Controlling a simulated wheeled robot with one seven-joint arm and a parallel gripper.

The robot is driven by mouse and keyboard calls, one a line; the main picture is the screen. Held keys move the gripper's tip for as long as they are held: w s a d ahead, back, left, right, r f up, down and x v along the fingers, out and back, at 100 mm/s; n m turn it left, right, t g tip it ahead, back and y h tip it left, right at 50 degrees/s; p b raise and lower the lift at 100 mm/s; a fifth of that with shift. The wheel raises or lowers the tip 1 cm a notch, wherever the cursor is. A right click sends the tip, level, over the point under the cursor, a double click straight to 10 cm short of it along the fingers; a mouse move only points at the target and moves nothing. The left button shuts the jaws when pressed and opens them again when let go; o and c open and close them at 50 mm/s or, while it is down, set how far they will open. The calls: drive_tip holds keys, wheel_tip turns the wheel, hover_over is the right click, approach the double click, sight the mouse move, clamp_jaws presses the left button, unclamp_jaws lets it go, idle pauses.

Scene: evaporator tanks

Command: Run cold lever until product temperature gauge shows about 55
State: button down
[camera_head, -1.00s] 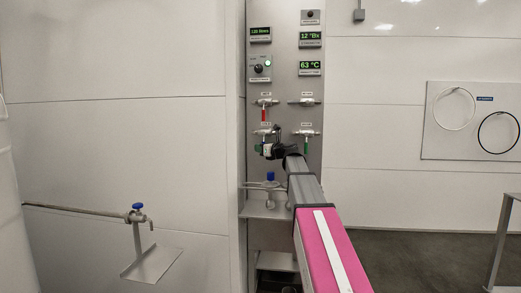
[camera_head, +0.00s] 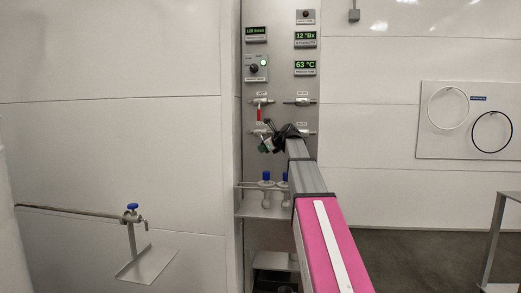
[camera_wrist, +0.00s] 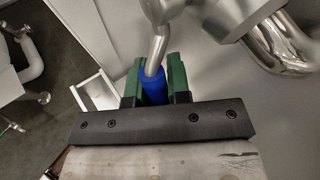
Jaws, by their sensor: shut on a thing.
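The product temperature gauge (camera_head: 305,68) on the panel reads 63 °C in the head view. My gripper (camera_head: 266,146) is at the lower left valve (camera_head: 261,131) of the panel. In the wrist view, my gripper (camera_wrist: 154,88) is shut on a blue lever grip (camera_wrist: 153,84), with a green pad on each side. A bent metal rod (camera_wrist: 160,45) runs from the grip to the pipework. In the head view the blue grip is hidden by my gripper and arm, and the valve labels are too small to read.
A red lever (camera_head: 260,114) hangs just above my gripper, with another valve (camera_head: 298,102) to its right. A shelf with blue-topped taps (camera_head: 266,177) is below. A separate tap (camera_head: 132,211) stands left. The wall on the right carries two rings (camera_head: 448,107).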

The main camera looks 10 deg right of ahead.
drive_tip(key=shift+s+d+r+n+g+h, duration=0.2)
drive_tip(key=shift+d+r+n+g+h, duration=0.15)
drive_tip(key=shift+d+n+g+h, duration=0.4)
drive_tip(key=shift+h, duration=0.35)
drive_tip(key=c, duration=1.1)
unclamp_jaws()
drive_tip(key=shift+s, duration=0.15)
drive_tip(key=v, duration=1)
drive_tip(key=shift+s+d+r, duration=0.15)
drive_tip(key=shift+s+r, duration=0.05)
drive_tip(key=shift+s, duration=0.05)
